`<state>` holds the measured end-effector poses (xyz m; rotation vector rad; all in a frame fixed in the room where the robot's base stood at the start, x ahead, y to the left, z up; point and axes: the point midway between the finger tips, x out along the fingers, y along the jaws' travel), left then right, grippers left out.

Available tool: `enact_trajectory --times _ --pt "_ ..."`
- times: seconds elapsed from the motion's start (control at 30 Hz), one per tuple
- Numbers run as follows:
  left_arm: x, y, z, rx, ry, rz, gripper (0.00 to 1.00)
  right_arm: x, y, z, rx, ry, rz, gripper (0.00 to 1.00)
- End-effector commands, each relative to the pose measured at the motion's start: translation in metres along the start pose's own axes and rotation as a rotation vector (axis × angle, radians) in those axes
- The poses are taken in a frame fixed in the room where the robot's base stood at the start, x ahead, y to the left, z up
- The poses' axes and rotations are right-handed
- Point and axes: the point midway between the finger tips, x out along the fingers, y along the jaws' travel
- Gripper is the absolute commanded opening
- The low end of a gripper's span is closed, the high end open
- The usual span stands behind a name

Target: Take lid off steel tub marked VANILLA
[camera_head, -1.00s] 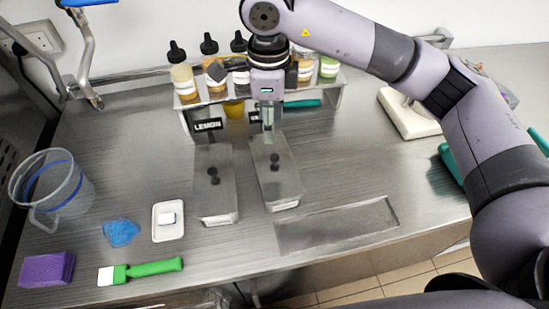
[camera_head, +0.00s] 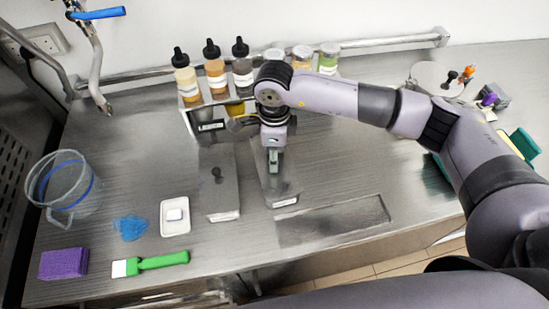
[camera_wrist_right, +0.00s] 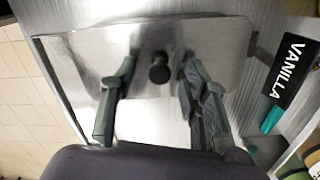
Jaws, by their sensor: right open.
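The VANILLA steel tub (camera_head: 286,203) stands on the steel counter, long and narrow with a flat steel lid. The lid (camera_wrist_right: 215,50) has a round black knob (camera_wrist_right: 159,68) in the wrist view. A black sign reading VANILLA (camera_wrist_right: 288,70) stands beyond one end of it. My right gripper (camera_head: 274,165) points down over this lid and hides the knob in the head view. In the wrist view its fingers (camera_wrist_right: 158,66) are open, one on each side of the knob, with gaps showing between. My left gripper is not in view.
A second lidded tub (camera_head: 219,190) stands close on the left, behind it a dark sign (camera_head: 211,126). A rack with several bottles (camera_head: 215,70) is behind. An empty rectangular recess (camera_head: 335,218) lies to the right. A jug (camera_head: 65,185) and green-handled brush (camera_head: 152,263) are at left.

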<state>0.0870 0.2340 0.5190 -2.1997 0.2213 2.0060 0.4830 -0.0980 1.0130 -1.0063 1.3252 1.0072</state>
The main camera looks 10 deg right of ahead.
Motion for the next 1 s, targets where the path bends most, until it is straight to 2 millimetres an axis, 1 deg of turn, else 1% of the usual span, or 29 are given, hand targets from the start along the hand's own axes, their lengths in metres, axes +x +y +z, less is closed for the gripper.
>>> enact_trajectory --times 0.13,0.77,1.0 --pt "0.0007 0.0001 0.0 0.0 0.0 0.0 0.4 0.0003 0.0 0.0002 0.0 0.0 0.0 0.42" --pt "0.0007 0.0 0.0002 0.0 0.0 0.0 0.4 -0.0003 0.0 0.0002 0.0 0.0 0.0 0.0" --pt "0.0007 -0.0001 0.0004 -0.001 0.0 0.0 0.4 -0.0004 -0.0001 0.0002 0.0 0.0 0.0 0.0"
